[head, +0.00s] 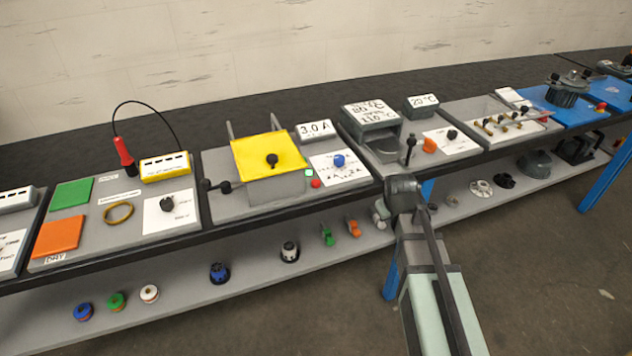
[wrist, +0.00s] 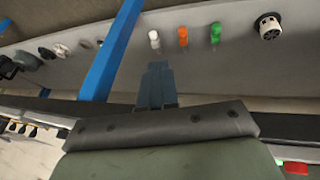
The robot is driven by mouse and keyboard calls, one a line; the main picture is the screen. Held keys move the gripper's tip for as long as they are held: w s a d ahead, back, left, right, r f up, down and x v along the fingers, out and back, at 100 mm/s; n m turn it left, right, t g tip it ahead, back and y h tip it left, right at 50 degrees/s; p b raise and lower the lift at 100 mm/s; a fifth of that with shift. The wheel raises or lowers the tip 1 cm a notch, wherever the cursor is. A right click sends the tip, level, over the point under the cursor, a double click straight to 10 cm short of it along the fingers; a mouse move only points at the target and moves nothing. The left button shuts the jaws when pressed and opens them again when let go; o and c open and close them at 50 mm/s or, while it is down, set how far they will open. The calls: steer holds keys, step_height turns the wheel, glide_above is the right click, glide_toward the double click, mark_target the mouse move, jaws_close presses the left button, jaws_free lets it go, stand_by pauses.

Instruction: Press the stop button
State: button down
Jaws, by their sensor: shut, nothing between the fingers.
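The likely stop button is a small red button (head: 316,183) on the front right of the middle station, beside a pale green-rimmed button (head: 309,173). No label on it is readable. In the wrist view a red button (wrist: 295,167) shows at the lower right edge, partly cut off. My gripper (wrist: 157,68) is shut and empty, its fingers together. In the head view my gripper's dark end (head: 403,188) is to the right of the red button, in front of the bench edge and apart from the button. Its fingertips are hard to make out there.
A lower shelf (head: 190,300) holds several coloured parts. A blue leg (wrist: 112,60) stands close to my gripper in the wrist view.

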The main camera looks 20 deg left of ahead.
steer(key=a+r+n+t+y, duration=0.2)
steer(key=a+r+n, duration=0.2)
steer(key=a+r, duration=0.85)
step_height(320, 180, up, 7)
steer(key=n+t+y, duration=0.1)
steer(key=n, duration=0.1)
glide_above(315, 183)
steer(key=shift+d+r, duration=0.1)
steer(key=shift+r, duration=0.1)
steer(key=shift+f, duration=4.4)
steer(key=shift+f, duration=0.25)
steer(key=shift+f, duration=0.2)
